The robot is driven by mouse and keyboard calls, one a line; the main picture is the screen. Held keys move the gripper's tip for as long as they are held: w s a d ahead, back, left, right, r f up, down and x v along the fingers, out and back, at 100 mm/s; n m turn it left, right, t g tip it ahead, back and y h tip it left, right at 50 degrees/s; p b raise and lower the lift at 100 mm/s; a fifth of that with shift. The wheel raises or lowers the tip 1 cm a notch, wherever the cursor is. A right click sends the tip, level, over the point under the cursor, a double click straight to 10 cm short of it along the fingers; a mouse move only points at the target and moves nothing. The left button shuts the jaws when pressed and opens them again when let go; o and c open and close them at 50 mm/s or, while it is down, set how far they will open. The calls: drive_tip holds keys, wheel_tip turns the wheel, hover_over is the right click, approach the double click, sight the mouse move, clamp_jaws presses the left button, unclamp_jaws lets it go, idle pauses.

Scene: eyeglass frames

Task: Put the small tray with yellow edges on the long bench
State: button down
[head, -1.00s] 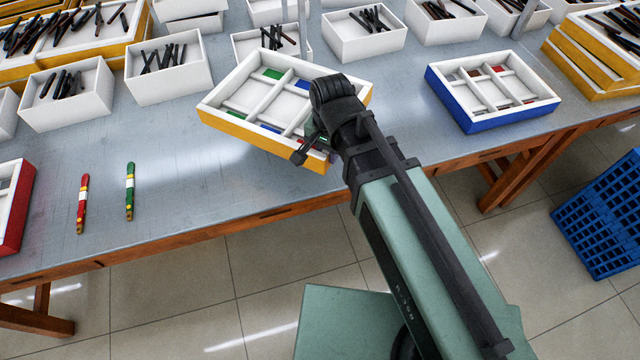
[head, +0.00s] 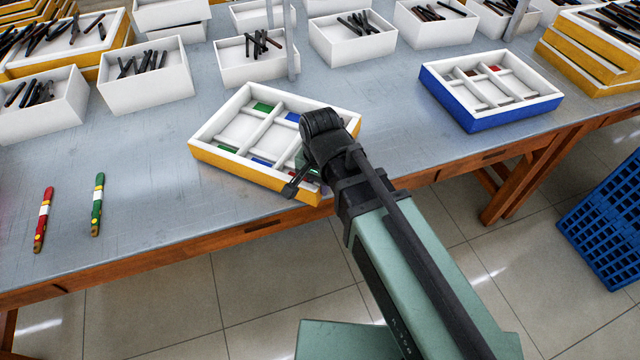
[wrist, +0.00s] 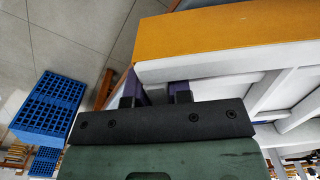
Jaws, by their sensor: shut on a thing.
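The small tray with yellow edges (head: 240,170) is white inside, with compartments holding green, blue and red pieces. It is at the front edge of the long bench (head: 150,210), level or nearly so. I cannot tell whether its underside touches the bench top. My gripper (head: 305,180) is at the tray's near right corner, partly hidden by my wrist. In the wrist view my gripper (wrist: 155,96) has its fingers at the tray's white wall, beside its yellow side (wrist: 230,35); it is shut on the tray.
A blue-edged tray (head: 490,115) lies to the right. A red stick (head: 44,220) and a green stick (head: 97,205) lie at left. White boxes of dark frames (head: 147,80) line the back, with metal posts (head: 291,45). A blue crate (head: 610,230) stands on the floor.

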drive_tip(key=c, duration=1)
unclamp_jaws()
drive_tip(key=shift+c, duration=0.2)
wheel_tip(320, 180, up, 12)
drive_tip(key=p, duration=1.2)
drive_tip(key=shift+r, duration=0.1)
drive_tip(key=shift+d, duration=0.15)
drive_tip(key=d+n, duration=0.4)
drive_tip(key=d, duration=1.7)
drive_tip(key=shift+d, duration=0.25)
drive_tip(key=shift+s, duration=0.1)
